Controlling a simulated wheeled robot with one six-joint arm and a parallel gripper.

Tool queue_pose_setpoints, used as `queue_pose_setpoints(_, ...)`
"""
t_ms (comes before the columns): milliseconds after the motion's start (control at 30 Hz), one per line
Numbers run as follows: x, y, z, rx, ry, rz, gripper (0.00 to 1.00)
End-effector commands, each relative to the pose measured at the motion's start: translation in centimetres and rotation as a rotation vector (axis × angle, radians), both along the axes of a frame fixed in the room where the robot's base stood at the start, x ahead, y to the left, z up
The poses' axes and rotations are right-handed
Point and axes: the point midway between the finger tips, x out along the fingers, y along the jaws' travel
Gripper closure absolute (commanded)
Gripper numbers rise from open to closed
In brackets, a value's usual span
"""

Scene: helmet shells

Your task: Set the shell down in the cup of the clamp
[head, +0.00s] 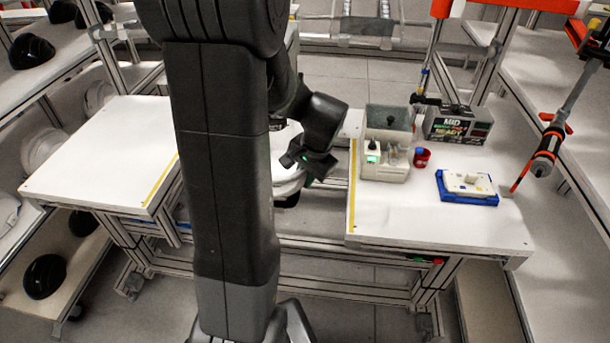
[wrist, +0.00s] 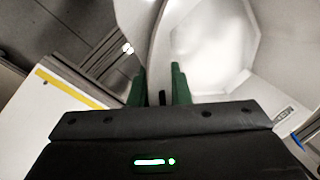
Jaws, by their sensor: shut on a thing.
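A white helmet shell (head: 289,180) shows in the head view, partly hidden behind my arm's column, in the gap between the two white tables. My gripper (head: 308,163) is above its right side. In the wrist view, the green fingers of my gripper (wrist: 160,82) are shut on the rim of the shell (wrist: 215,45), whose pale inside fills the upper middle. A small dark part (head: 288,200) shows just below the shell; I cannot tell whether it belongs to the clamp. No clamp cup is clearly visible, and my arm hides much of the middle.
The left table (head: 100,150) is bare. Shelves with black and white shells stand at far left.

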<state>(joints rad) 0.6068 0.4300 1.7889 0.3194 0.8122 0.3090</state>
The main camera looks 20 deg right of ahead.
Motion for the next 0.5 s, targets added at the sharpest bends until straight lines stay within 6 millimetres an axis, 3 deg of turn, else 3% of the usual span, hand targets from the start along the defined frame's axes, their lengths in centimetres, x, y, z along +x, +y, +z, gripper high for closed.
queue_pose_setpoints(167, 0.03, -0.01, 0.00, 0.000, -0.001, 0.000, 1.00)
queue_pose_setpoints(200, 0.02, -0.01, -0.01, 0.000, -0.001, 0.000, 0.80)
queue_pose_setpoints(300, 0.02, -0.01, -0.01, 0.000, -0.001, 0.000, 0.60)
queue_pose_setpoints(500, 0.01, -0.01, -0.03, 0.000, 0.000, 0.000, 0.58)
